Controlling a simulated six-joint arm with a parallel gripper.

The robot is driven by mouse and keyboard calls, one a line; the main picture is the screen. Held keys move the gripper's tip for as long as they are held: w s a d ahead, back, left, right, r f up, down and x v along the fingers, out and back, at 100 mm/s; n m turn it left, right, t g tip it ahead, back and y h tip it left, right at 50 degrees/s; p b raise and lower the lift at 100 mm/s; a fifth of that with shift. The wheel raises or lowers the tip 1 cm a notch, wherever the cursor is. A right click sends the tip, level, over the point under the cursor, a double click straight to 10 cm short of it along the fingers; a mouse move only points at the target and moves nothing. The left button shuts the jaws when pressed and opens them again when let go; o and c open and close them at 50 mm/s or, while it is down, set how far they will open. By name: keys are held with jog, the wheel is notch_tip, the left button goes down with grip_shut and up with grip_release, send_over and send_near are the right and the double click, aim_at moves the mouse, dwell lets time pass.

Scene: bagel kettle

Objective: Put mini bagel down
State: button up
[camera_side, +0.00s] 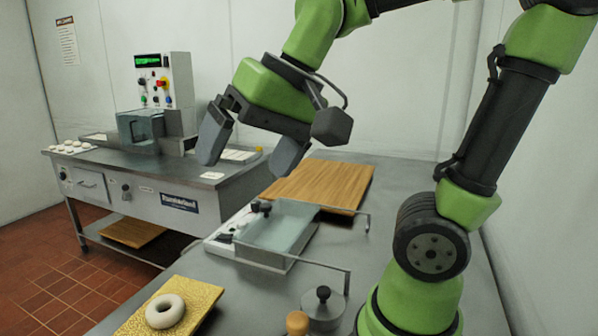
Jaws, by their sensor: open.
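One mini bagel (165,311), a pale dough ring, lies flat on a yellow speckled board (199,296) at the front left of the steel table. My gripper (243,160) is open, with its two grey fingers spread apart and nothing between them. It hangs in the air above and behind the bagel, well clear of it, nearer the kettle machine. Several small white dough pieces (70,147) lie on the far counter at the left.
A glass-lidded kettle (278,232) with metal handles sits mid-table. A wooden board (318,184) lies behind it. A dark round knob-topped weight (323,304) and a wooden knob (297,322) stand at the front. A control box (165,82) stands on the far counter (150,193).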

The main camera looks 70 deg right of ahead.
jog(key=s+f+n+t, duration=0.1)
jog(key=s, duration=0.5)
jog(key=shift+f+n+t, duration=0.35)
jog(key=shift+n+t, duration=0.05)
dwell(0.7)
